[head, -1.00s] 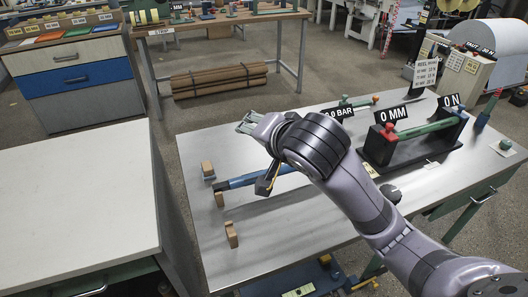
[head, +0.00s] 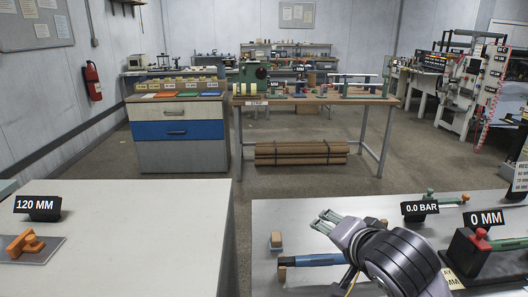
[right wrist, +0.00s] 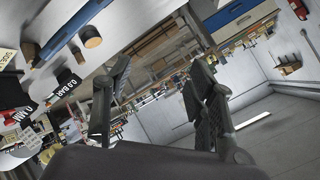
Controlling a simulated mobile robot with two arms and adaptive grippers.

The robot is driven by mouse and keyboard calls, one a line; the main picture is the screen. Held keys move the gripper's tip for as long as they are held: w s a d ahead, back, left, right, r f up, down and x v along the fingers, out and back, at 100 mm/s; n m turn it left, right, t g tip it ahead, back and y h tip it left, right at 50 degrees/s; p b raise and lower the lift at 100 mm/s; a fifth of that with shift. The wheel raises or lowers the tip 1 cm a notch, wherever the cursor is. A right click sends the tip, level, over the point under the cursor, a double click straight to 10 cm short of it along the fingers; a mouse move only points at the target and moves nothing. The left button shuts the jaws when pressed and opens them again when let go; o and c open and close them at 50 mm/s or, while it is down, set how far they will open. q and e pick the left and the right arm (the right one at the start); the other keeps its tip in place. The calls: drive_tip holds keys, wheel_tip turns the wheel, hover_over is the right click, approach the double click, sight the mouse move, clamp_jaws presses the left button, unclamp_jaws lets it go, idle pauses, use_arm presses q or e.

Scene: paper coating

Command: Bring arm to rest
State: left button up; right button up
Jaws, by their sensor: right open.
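My right gripper (head: 328,222) is raised above the grey metal table at the lower right of the head view. In the right wrist view its two fingers (right wrist: 158,85) are spread apart with nothing between them. A blue rod (head: 315,260) lies just left of my right arm, near small wooden blocks (head: 276,240). It also shows in the right wrist view (right wrist: 72,32), at the upper left. My left gripper is not in view.
A white table (head: 140,235) with a "120 MM" sign (head: 38,206) stands at the left. The grey table (head: 262,212) holds a "0.0 BAR" sign (head: 420,208) and a "0 MM" stand (head: 470,258). Open floor (head: 300,184) lies beyond, before a drawer cabinet (head: 180,152) and workbench.

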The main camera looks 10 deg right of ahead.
drive_tip(key=s+f+n+g, duration=0.25)
drive_tip(key=s+f, duration=0.25)
drive_tip(key=f, duration=0.4)
drive_tip(key=s+f+n+g, duration=0.2)
drive_tip(key=s+f+n, duration=0.25)
drive_tip(key=f, duration=0.55)
drive_tip(key=s+d+f+n+g, duration=0.2)
drive_tip(key=s+f+n+g, duration=0.25)
drive_tip(key=s+f, duration=0.9)
wheel_tip(320, 180, down, 23)
drive_tip(key=s, duration=0.3)
drive_tip(key=s+d+f+g, duration=0.1)
drive_tip(key=s+d+f, duration=0.1)
drive_tip(key=s+f, duration=1.4)
drive_tip(key=shift+s+d+f+n, duration=0.25)
drive_tip(key=shift+s+d+n, duration=0.1)
drive_tip(key=shift+s, duration=0.1)
